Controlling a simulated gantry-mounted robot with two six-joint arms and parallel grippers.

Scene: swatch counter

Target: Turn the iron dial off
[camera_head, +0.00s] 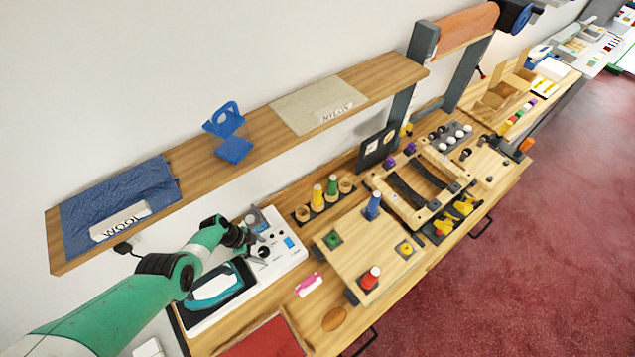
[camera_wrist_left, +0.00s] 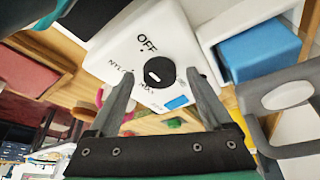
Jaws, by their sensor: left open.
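The iron dial (camera_wrist_left: 159,72) is a round black knob with a short white mark, on a white panel (camera_wrist_left: 185,40). The panel carries the printed words OFF, NYLON and MAX; the white mark does not point at OFF. My left gripper (camera_wrist_left: 161,80) is open, with one finger to each side of the dial in the left wrist view; I cannot tell whether they touch it. In the head view, my left gripper (camera_head: 252,245) is over the white control panel (camera_head: 285,255), with the black dial (camera_head: 263,251) by its fingertips. My right gripper is not in view.
A teal iron (camera_head: 215,289) rests on a dark pad left of the panel. A wooden shelf (camera_head: 200,170) runs above and behind. A pink object (camera_head: 308,285) and a wooden board with pegs (camera_head: 350,260) lie to the right.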

